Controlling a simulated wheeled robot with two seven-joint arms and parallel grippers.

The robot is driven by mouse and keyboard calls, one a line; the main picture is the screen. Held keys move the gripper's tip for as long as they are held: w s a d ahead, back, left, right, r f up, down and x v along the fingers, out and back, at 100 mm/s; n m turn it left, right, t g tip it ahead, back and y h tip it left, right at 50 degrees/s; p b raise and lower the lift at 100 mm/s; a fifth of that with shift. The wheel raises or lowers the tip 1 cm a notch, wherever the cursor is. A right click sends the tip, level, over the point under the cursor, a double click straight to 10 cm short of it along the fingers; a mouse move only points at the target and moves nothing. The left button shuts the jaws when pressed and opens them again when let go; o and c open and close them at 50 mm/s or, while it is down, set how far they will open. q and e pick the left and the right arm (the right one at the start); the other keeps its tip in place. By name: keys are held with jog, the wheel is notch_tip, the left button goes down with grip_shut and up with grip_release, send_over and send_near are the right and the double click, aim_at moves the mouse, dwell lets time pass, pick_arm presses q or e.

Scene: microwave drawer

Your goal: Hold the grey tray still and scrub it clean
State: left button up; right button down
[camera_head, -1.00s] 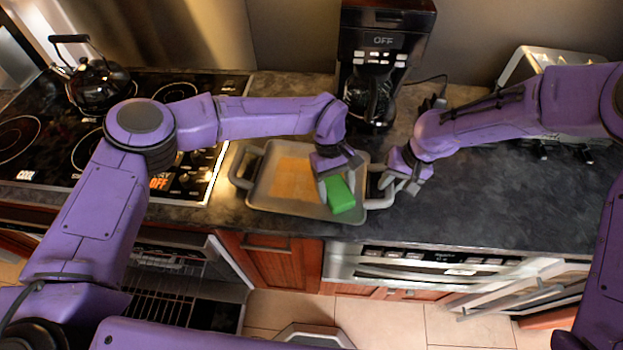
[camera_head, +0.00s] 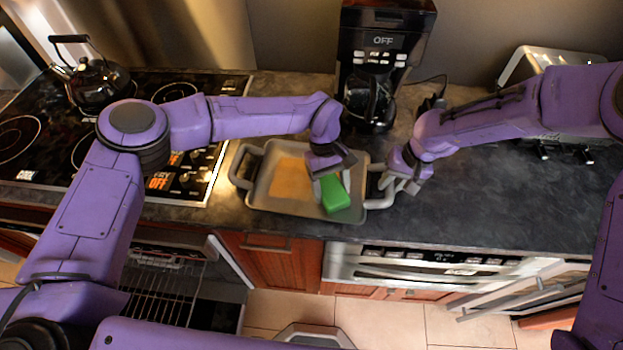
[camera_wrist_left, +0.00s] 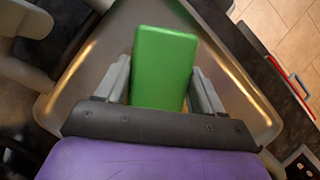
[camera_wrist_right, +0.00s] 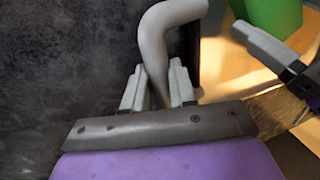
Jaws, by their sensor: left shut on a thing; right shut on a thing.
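The grey tray (camera_head: 258,197) lies on the dark counter, with a handle at each short end. An orange-brown stain (camera_head: 291,183) covers the middle and left of its floor. My left gripper (camera_head: 330,177) is shut on a green sponge (camera_head: 335,194), held down at the right part of the tray; the sponge also fills the jaws in the left wrist view (camera_wrist_left: 164,65). Whether the sponge touches the floor is hard to tell. My right gripper (camera_head: 392,186) is shut on the tray's right handle, which stands between its fingers in the right wrist view (camera_wrist_right: 156,50).
A coffee maker (camera_head: 383,60) stands behind the tray. A stove (camera_head: 50,150) with a kettle (camera_head: 98,82) is on the left, close to the tray. A toaster (camera_head: 545,65) is at the back right. The counter (camera_head: 490,205) right of the tray is clear.

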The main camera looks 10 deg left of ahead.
aim_at(279, 190)
pick_arm(q)
jog(key=shift+s+d+f, duration=0.1)
jog(key=shift+d, duration=0.9)
jog(key=shift+a, duration=1.4)
jog(key=shift+w+a+f, duration=0.1)
jog(key=shift+w+a, duration=0.05)
jog(key=shift+a, duration=0.65)
jog(key=shift+w+a, duration=0.15)
jog(key=shift+a, duration=0.6)
jog(key=shift+w+a+r, duration=0.1)
jog(key=shift+a, duration=1.1)
jog(key=shift+a+r, duration=0.1)
jog(key=shift+a, duration=1.05)
jog(key=shift+w+a+f, duration=0.1)
jog(key=shift+a, duration=1.15)
jog(key=shift+w+a+f, duration=0.1)
jog(key=shift+a, duration=1.15)
jog(key=shift+s+d+r, duration=0.1)
jog(key=shift+d+r, duration=0.05)
jog(key=shift+d, duration=1.05)
jog(key=shift+s+d, duration=0.1)
jog(key=shift+d, duration=0.8)
jog(key=shift+a, duration=1.15)
jog(key=shift+w+a+f, duration=0.1)
jog(key=shift+a, duration=0.4)
jog(key=shift+w+a+f, duration=0.1)
jog(key=shift+a, duration=0.4)
